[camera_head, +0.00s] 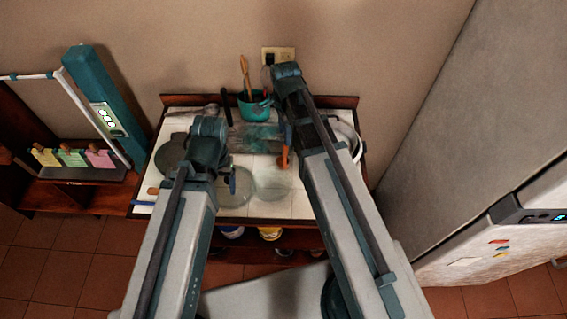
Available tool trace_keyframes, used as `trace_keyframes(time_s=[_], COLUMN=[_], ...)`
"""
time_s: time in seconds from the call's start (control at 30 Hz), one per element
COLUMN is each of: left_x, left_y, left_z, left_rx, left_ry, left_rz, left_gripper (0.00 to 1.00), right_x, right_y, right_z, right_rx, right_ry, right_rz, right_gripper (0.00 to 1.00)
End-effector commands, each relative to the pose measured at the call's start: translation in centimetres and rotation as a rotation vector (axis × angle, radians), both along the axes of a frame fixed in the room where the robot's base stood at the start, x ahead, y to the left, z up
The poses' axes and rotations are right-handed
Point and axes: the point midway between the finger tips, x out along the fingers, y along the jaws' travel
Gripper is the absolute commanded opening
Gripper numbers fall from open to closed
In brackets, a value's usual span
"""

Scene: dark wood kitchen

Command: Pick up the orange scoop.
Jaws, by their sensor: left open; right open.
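A small orange object (284,159), which looks like the orange scoop, lies on the white tiled counter top (303,203) near its middle. Its full shape is hard to tell, as my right arm passes close beside it. My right gripper (287,138) hangs down just beyond and above it, largely hidden by the arm. I cannot tell whether the fingers touch it. My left gripper (231,183) is open over the front left of the counter, by a clear round plate, with nothing visible in it.
A teal pot (254,109) with a wooden utensil (245,76) stands at the back. A dark round pan (171,153) lies left, and clear round dishes (273,183) lie in front. A pale round vessel (355,143) is at the right. A fridge (480,190) closes off the right side.

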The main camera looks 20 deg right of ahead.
Motion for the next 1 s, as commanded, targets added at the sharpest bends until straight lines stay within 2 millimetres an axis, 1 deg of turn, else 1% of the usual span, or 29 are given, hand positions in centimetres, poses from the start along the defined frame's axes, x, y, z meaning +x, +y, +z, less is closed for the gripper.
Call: trace_keyframes(time_s=[0.03,0.23,0.37,0.57,0.67,0.77,1.0], left_x=[0.0,0.0,0.0,0.0,0.0,0.0,0.0], left_y=[0.0,0.0,0.0,0.0,0.0,0.0,0.0], left_z=[-1.6,-4.4,-5.3,-5.2,-5.7,-6.5,-9.6], left_rx=[0.0,0.0,0.002,0.002,0.002,0.002,0.002], left_ry=[0.0,-0.001,0.0,0.0,0.001,0.001,0.001], left_rz=[-0.001,-0.006,-0.009,-0.01,-0.011,-0.012,-0.015], left_gripper=[0.76,0.76,0.76,0.76,0.76,0.76,0.76], right_x=[0.0,0.0,0.0,0.0,0.0,0.0,0.1], right_y=[0.0,0.0,0.0,0.0,0.0,-0.1,-0.3], right_z=[-1.6,-4.4,-5.3,-5.2,-5.7,-6.6,-9.6], right_rx=[0.0,0.0,0.0,0.0,0.0,0.0,0.0], right_ry=[0.0,0.0,0.0,0.0,0.0,0.0,0.0], right_rz=[0.0,0.001,0.001,0.001,0.001,0.001,0.001], right_gripper=[0.55,0.55,0.55,0.55,0.55,0.55,0.55])
